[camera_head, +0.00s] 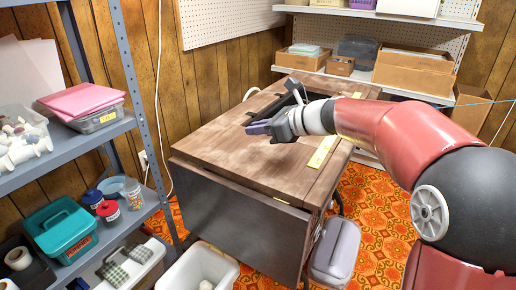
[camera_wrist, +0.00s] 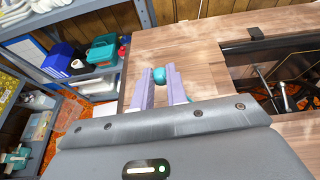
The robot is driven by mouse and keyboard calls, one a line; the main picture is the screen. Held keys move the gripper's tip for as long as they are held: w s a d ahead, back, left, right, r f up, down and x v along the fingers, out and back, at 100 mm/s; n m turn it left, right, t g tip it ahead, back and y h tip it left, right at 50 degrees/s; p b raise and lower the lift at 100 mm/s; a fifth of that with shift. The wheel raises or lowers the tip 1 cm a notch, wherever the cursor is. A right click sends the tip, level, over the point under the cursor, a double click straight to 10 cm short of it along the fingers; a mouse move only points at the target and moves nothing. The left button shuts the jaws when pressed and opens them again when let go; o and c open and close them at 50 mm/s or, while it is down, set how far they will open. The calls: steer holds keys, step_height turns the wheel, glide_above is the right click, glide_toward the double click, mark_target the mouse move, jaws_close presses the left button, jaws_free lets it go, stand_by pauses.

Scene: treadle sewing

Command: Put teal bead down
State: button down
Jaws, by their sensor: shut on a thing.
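My gripper (camera_wrist: 160,84) shows in the wrist view with two lilac fingers shut on a small round teal bead (camera_wrist: 159,75) near their tips. Behind the bead is the brown wooden top of the sewing table (camera_wrist: 205,38). Whether the bead touches the wood cannot be told from this view. In the head view my gripper (camera_head: 257,128) is over the wooden sewing table (camera_head: 215,138), beside the dark opening in its top. The bead cannot be made out in the head view.
A yellow ruler (camera_head: 322,151) lies on the table's right part. A grey shelf unit (camera_head: 62,157) stands at the left with a teal box (camera_head: 62,228) on it. A white bin (camera_head: 200,268) and a grey case (camera_head: 334,248) stand on the orange floor. The table's left part is clear.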

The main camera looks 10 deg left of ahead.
mark_target(258, 157)
steer(key=shift+f, duration=3.05)
steer(key=shift+f, duration=0.1)
steer(key=c, duration=1.4)
jaws_free()
